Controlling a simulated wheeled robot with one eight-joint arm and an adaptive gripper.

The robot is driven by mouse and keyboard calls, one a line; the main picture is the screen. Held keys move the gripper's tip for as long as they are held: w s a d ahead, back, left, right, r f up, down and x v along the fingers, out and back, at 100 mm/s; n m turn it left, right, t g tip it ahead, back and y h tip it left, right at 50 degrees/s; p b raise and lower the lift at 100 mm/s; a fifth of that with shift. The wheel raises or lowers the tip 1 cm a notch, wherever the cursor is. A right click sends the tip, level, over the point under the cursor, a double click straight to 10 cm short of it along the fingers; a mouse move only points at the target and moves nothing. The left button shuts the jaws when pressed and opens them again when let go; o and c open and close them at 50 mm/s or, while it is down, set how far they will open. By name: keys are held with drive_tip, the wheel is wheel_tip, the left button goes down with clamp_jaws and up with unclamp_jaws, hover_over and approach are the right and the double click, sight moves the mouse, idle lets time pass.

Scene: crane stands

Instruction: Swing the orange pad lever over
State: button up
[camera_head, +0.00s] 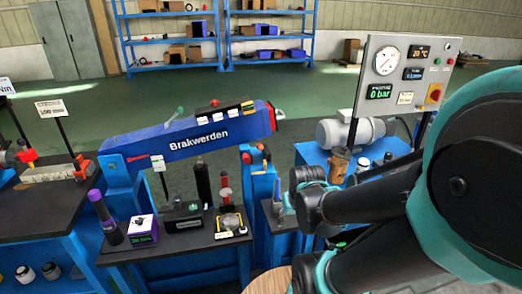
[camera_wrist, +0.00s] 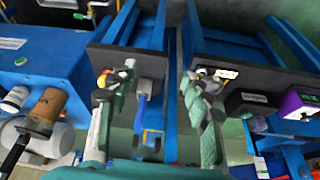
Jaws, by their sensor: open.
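Red-orange pads (camera_head: 247,158) top the blue upright post in the middle of the head view. In the wrist view a blue lever (camera_wrist: 140,108) runs from a grey block, with an orange edge (camera_wrist: 151,132) on blue parts just below it. I cannot tell for sure which part is the orange pad lever. My gripper (camera_wrist: 160,97) is open, its two green fingers spread apart, with the blue lever and grey block showing between them. I see no contact. In the head view my dark arm hides much of the right stand and the fingers are hard to make out.
A grey pump motor (camera_head: 350,132) and a gauge panel (camera_head: 405,75) stand at right. A narrow gap separates the dark tabletops.

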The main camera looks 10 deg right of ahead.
sight(260, 144)
drive_tip(key=w+r+t, duration=0.1)
drive_tip(key=w+r, duration=0.4)
drive_tip(key=w, duration=0.4)
drive_tip(key=w+a+r+m+t+y, duration=0.1)
drive_tip(key=w+r+t, duration=0.1)
drive_tip(key=w+r, duration=0.4)
drive_tip(key=w+r+m+t, duration=0.1)
drive_tip(key=w+r, duration=0.5)
drive_tip(key=w, duration=0.6)
drive_tip(key=shift+w+a+r+t+y, duration=0.25)
drive_tip(key=shift+w+a+t+y, duration=0.1)
drive_tip(key=shift+t, duration=0.15)
drive_tip(key=shift+c, duration=1.2)
drive_tip(key=x, duration=1.7)
drive_tip(key=shift+f, duration=0.1)
drive_tip(key=shift+c, duration=0.4)
clamp_jaws()
